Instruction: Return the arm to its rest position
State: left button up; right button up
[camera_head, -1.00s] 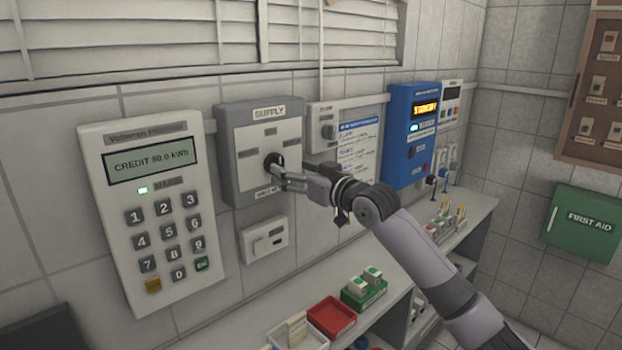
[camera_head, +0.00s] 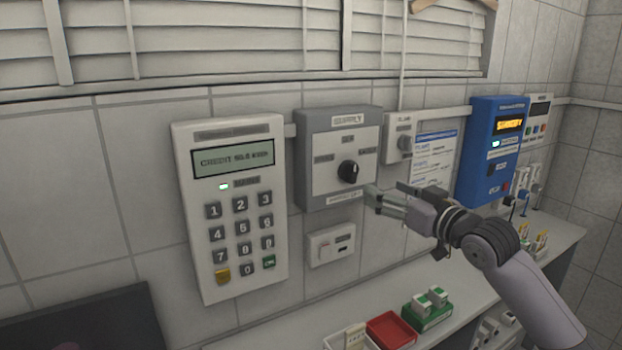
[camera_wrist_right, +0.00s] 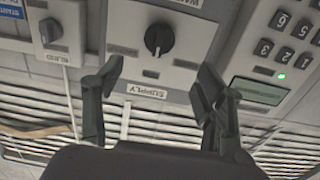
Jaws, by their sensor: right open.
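My right gripper (camera_head: 376,200) is in front of the wall, just right of and below the black knob (camera_head: 348,171) on the grey SUPPLY box (camera_head: 308,190). In the right wrist view the two fingers of the gripper (camera_wrist_right: 158,82) are spread apart with nothing between them. The knob (camera_wrist_right: 159,38) shows there beyond the fingertips, apart from them. My right arm comes in from the lower right. My left gripper is not in view.
A keypad meter (camera_head: 190,230) reading CREDIT hangs left of the SUPPLY box. A small switch box (camera_head: 330,245) sits below. A blue unit (camera_head: 478,150) is to the right. A shelf (camera_head: 300,325) below holds a red tray (camera_head: 390,330) and a green box (camera_head: 428,312).

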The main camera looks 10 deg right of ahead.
jog(key=s+a+f+g+h, duration=0.1)
jog(key=s+a+f+g, duration=0.15)
jog(key=s+f, duration=0.45)
jog(key=s+a+f+g+h, duration=0.1)
jog(key=s+a+f+g, duration=0.15)
jog(key=f, duration=0.95)
jog(key=s+a+f+g+h, duration=0.1)
jog(key=s+a+f, duration=0.25)
jog(key=f, duration=0.55)
jog(key=s+d+f+m+g+h, duration=0.1)
jog(key=s+f+g, duration=0.45)
jog(key=s, duration=0.75)
jog(key=s+d+f+m+g+h, duration=0.1)
jog(key=s+f+g+h, duration=0.1)
jog(key=s+f, duration=0.9)
jog(key=s+f+g, duration=0.1)
jog(key=s+f, duration=0.2)
jog(key=f, duration=1)
jog(key=s+f, duration=0.3)
jog(key=f, duration=0.9)
jog(key=s+d+f+g, duration=0.1)
jog(key=s+d+f, duration=0.2)
jog(key=s+f, duration=1.1)
jog(key=shift+s+d, duration=0.15)
jog(key=shift+s, duration=0.65)
jog(key=shift+g, duration=0.25)
jog(key=shift+c, duration=0.3)
